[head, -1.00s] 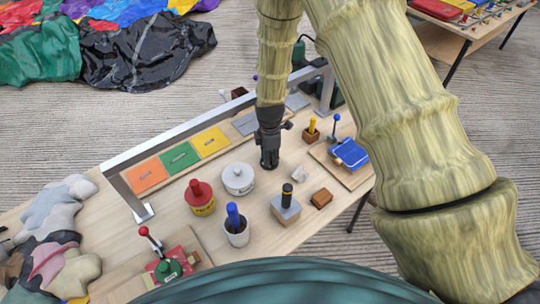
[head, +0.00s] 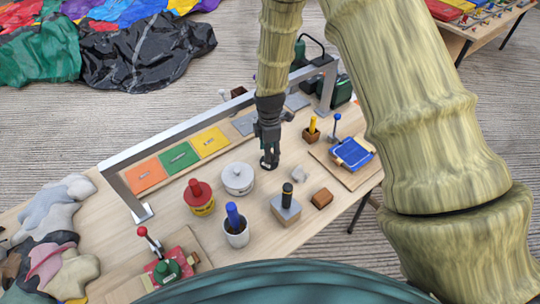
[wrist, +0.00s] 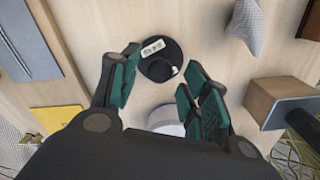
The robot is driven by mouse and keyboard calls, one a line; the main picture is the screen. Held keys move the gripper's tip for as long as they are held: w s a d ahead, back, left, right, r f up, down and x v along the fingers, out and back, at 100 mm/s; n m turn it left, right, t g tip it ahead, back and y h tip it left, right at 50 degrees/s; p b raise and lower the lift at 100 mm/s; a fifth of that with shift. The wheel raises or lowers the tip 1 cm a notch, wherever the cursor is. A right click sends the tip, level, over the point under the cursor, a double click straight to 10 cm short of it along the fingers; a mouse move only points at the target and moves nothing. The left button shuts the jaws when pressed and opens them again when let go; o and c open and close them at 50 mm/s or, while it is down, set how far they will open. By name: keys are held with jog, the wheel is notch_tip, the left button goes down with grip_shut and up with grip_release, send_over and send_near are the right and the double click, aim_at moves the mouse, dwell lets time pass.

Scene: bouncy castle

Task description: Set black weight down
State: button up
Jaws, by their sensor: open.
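The black weight (wrist: 163,62) is a round black disc with a knob and a white label. In the wrist view it stands on the wooden table between my open fingers, with a gap on each side. In the head view the black weight (head: 269,165) shows at the lower end of my gripper (head: 268,150), partly hidden by the fingers. My gripper also shows in the wrist view (wrist: 158,72), with teal pads spread apart and nothing clamped.
A white lidded pot (head: 238,179) stands close to the weight. A grey block with a black handle (head: 286,210), a wooden block (head: 322,199) and a grey lump (head: 299,181) are nearby. A metal rail (head: 180,125) runs behind coloured cards (head: 180,157).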

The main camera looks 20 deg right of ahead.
notch_tip(320, 180, up, 9)
jog(key=b, duration=0.1)
jog(key=shift+f+b, duration=0.15)
jog(key=shift+b, duration=0.25)
dwell(1.3)
